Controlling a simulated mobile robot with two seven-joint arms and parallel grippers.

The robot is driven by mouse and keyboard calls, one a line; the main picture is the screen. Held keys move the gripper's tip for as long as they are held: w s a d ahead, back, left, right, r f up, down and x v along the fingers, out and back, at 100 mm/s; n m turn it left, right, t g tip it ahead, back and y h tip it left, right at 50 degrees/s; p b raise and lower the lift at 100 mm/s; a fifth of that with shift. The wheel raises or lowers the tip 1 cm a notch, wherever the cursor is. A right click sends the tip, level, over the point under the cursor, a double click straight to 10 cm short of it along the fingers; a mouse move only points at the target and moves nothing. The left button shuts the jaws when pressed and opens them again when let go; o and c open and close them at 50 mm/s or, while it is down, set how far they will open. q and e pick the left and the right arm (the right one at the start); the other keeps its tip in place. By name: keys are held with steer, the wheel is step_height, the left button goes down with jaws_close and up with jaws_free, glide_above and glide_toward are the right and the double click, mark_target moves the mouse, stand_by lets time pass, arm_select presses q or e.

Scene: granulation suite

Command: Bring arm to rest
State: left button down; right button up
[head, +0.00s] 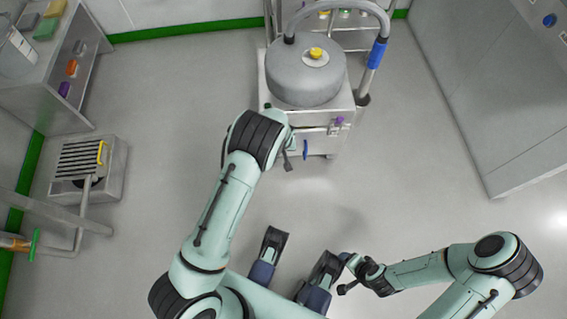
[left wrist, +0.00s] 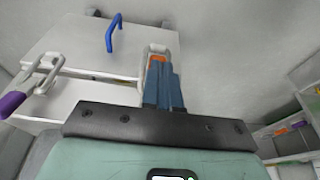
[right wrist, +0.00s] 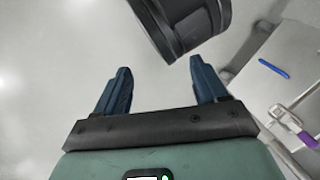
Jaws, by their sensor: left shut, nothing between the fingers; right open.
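My left arm reaches forward in the head view, and its gripper (head: 289,153) is near the front of a grey machine. In the left wrist view the blue fingers of this gripper (left wrist: 162,82) are together with nothing between them. A pale metal latch with an orange part (left wrist: 157,57) shows just behind their tips; I cannot tell whether they touch it. My right arm is bent at lower right in the head view, with its gripper (head: 347,272) low near my body. In the right wrist view this gripper (right wrist: 156,82) is open and empty.
The wheeled machine (head: 305,80) has a round grey drum, a blue handle (left wrist: 113,33) and a purple-tipped latch (left wrist: 14,102). A black link of mine (right wrist: 180,25) shows beyond my right fingers. Floor to the right is clear.

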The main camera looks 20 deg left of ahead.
arm_select(q)
steer(key=s+d+r+p, duration=0.2)
steer(key=s+d+r, duration=0.1)
steer(key=s, duration=0.3)
steer(key=shift+s+d+r, duration=0.15)
steer(key=shift+s+r, duration=0.05)
steer(key=shift+r, duration=0.1)
arm_select(e)
steer(key=shift+g+y, duration=0.3)
steer(key=shift+g, duration=0.3)
steer(key=s+a+r, duration=0.2)
steer(key=s+r, duration=0.1)
steer(key=shift+s+a, duration=0.15)
steer(key=shift+s, duration=0.15)
